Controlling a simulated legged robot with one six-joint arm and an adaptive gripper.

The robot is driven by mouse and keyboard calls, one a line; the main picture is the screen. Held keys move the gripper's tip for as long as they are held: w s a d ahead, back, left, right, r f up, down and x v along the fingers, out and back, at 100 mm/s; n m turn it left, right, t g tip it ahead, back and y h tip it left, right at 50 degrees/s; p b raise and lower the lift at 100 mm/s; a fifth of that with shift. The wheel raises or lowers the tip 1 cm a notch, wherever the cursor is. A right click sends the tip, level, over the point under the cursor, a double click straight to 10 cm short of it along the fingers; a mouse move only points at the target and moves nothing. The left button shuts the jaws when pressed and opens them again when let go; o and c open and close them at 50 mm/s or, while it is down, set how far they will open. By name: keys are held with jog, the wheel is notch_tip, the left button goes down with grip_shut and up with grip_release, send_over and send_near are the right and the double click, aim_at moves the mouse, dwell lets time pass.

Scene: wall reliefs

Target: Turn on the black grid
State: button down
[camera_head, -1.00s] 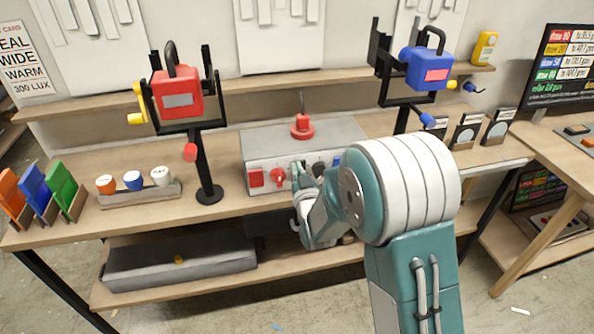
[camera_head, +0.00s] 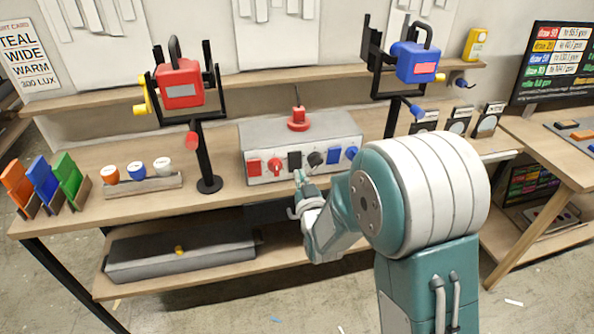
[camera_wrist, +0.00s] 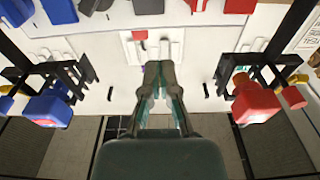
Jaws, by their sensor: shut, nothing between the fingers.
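The grey control box (camera_head: 300,136) stands on the bench with red, black and blue controls along its front. Its black square switch (camera_head: 294,160) is in the middle, beside a black round knob (camera_head: 315,158). In the wrist view the black switch (camera_wrist: 148,6) shows at the top edge, cut off. My gripper (camera_head: 299,182) is shut and empty, just in front of and below the black switch, apparently clear of it. Its fingers (camera_wrist: 158,70) show together in the wrist view. I cannot make out the switch's setting, and no separate black grid is recognisable.
A red square switch (camera_head: 254,167) and red knob (camera_head: 275,165) are left of the black controls; a blue switch (camera_head: 334,154) and blue knob (camera_head: 351,153) are right. A red lamp (camera_head: 179,84) and blue lamp (camera_head: 415,62) stand on black brackets.

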jog(key=v, duration=0.2)
jog(key=r+v, duration=0.1)
jog(key=v, duration=0.2)
jog(key=shift+d, duration=0.1)
jog(key=shift+r, duration=0.15)
jog(key=s+d+r+m+g+h, duration=0.2)
jog(key=s+d+r+g+h, duration=0.2)
jog(key=s+d+r+g, duration=0.4)
jog(key=s+d+g, duration=0.2)
jog(key=s+d, duration=0.1)
jog(key=s, duration=0.6)
jog(key=s+d+m+g+h, duration=0.1)
jog(key=s+d, duration=0.3)
jog(key=s, duration=0.5)
jog(key=shift+s+d+g, duration=0.2)
jog(key=shift+g, duration=0.5)
jog(key=c, duration=1.3)
grip_release()
jog(key=shift+c, duration=0.2)
